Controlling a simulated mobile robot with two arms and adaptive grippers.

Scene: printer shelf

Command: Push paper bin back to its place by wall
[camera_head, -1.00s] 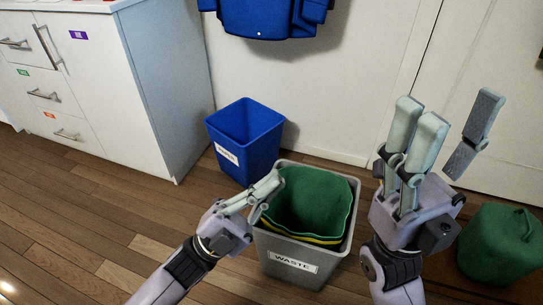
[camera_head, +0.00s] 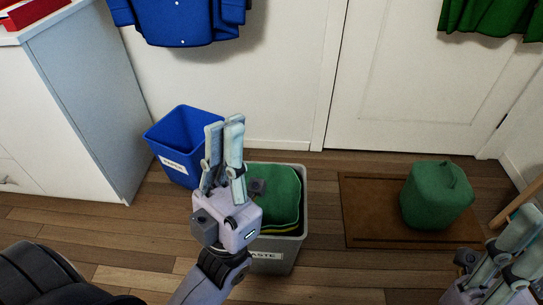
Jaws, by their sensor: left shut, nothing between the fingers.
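The paper bin (camera_head: 165,144) is blue, open-topped and upright, with a white label on its front. It stands on the floor between the white cabinet and the grey waste bin, near the wall; the gap behind it is hard to judge. My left gripper (camera_head: 225,124) is shut and empty, fingers pointing up. In the picture it overlaps the right edge of the paper bin and hides part of it; contact cannot be told. My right gripper (camera_head: 516,250) is at the lower right corner, partly cut off, far from the bin.
The grey waste bin (camera_head: 304,212) with a green liner stands right of the paper bin, partly behind my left gripper. A white cabinet (camera_head: 85,100) is at left. A green pouf (camera_head: 436,196) sits on a brown mat (camera_head: 362,212). A blue jacket (camera_head: 180,20) hangs above.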

